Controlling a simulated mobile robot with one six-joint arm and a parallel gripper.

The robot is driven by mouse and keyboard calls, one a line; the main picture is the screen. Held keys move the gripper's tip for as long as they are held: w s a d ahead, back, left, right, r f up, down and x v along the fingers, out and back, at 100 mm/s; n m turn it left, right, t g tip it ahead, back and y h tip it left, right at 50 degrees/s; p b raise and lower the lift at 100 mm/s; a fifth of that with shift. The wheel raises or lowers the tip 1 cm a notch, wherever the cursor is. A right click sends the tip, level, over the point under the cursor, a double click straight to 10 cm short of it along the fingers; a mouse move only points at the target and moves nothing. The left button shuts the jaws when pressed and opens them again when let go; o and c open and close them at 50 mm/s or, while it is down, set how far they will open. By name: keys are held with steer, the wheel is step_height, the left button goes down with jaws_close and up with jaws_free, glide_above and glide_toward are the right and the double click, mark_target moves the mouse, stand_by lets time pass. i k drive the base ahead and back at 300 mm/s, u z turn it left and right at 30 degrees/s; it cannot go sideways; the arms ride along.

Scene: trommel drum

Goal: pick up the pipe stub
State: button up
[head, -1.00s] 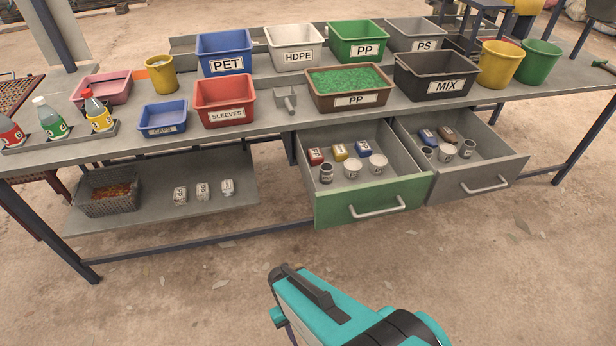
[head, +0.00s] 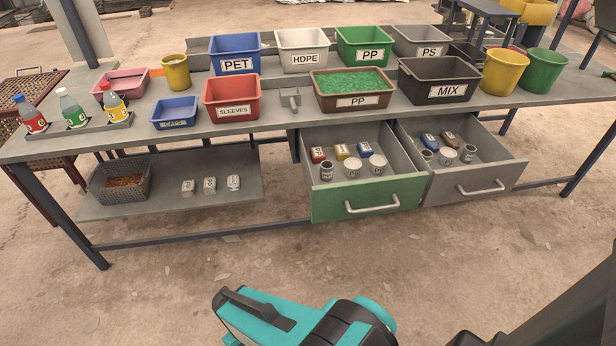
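No label marks out the pipe stub. Small grey cylinders that could be it stand in the open drawers. One grey cylinder (head: 327,171) is at the front left of the green drawer (head: 335,205). Two more, a left one (head: 427,156) and a right one (head: 468,153), are in the grey drawer (head: 500,172). I cannot tell which is the stub. My teal and black arm shows at the bottom, well in front of the drawers and apart from them. I cannot make out my gripper's fingers.
The green drawer also holds pale cups (head: 350,167) and small coloured blocks (head: 341,151). The bench (head: 270,125) above carries labelled bins, bottles and buckets. The floor in front is open.

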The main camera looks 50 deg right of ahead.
mark_target(326, 167)
steer(key=z, duration=0.35)
steer(key=k, duration=0.2)
steer(key=u, duration=2.4)
steer(key=k, duration=0.3)
steer(key=u, duration=0.5)
steer(key=k, duration=1.55)
steer(key=z, duration=0.8)
steer(key=k, duration=0.6)
steer(key=z, duration=0.55)
